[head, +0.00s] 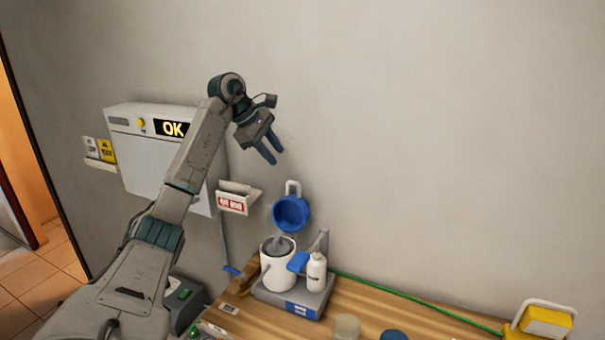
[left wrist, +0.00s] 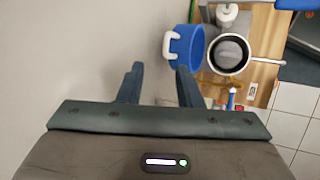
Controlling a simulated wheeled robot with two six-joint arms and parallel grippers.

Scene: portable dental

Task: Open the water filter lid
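The water filter is a white canister (head: 277,272) on a grey base; its top is uncovered and a grey inside shows. Its blue lid (head: 291,214), with a white handle (head: 293,187), stands tipped up above the back of the canister, near the wall. In the left wrist view the blue lid (left wrist: 188,47) is beside the open canister (left wrist: 229,54). My left gripper (head: 272,158) is above and slightly left of the lid, apart from it. Its fingers are apart with nothing between them, as the left wrist view (left wrist: 159,84) shows. My right gripper is not in view.
A white bottle (head: 316,273) stands on the filter's grey base (head: 295,300). A wall cabinet (head: 150,160) reading OK hangs behind my left arm, with a red-labelled holder (head: 233,203) beside it. A green cord (head: 400,297) runs along the wooden counter (head: 365,300).

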